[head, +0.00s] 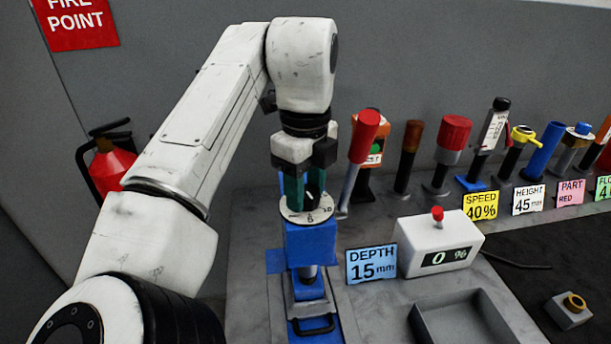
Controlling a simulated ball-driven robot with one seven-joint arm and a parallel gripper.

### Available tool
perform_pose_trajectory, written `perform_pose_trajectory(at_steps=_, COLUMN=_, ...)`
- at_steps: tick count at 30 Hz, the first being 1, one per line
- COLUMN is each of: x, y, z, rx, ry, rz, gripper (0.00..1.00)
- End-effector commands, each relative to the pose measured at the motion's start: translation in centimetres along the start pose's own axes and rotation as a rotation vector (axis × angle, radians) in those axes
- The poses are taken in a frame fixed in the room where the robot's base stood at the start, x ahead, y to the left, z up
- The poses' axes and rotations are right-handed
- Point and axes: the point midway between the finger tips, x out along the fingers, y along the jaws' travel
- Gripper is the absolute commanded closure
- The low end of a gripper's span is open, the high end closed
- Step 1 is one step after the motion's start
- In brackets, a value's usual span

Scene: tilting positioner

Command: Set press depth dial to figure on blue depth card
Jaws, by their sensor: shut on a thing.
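The press depth dial (293,215) is a pale round disc with printed figures on top of a blue press (311,245). My gripper (304,190) points down over it from above. Its green fingers are shut on the dial's dark knob (314,186) at the disc's middle. Some of the dial's figures are hidden by the fingers, and the setting is too small to read surely. The blue depth card (371,264) stands just right of the press and reads "DEPTH 15 mm".
A white box (440,243) with a red knob and a "0 %" display stands right of the card. A grey tray (465,320) lies in front. Several tools and levers line the back, with yellow (480,206), white and pink cards. A red extinguisher (112,165) is behind my arm.

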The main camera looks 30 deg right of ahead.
Motion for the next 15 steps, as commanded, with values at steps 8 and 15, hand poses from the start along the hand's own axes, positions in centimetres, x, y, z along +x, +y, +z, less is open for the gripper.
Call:
perform_pose_trajectory(at_steps=8, x=-0.59, y=0.04, z=-0.04, rx=-0.261, ry=0.003, rz=-0.002, gripper=0.86)
perform_pose_trajectory(at_steps=15, x=-0.65, y=0.12, z=-0.06, rx=-0.490, ry=0.002, rz=-0.001, gripper=0.86)
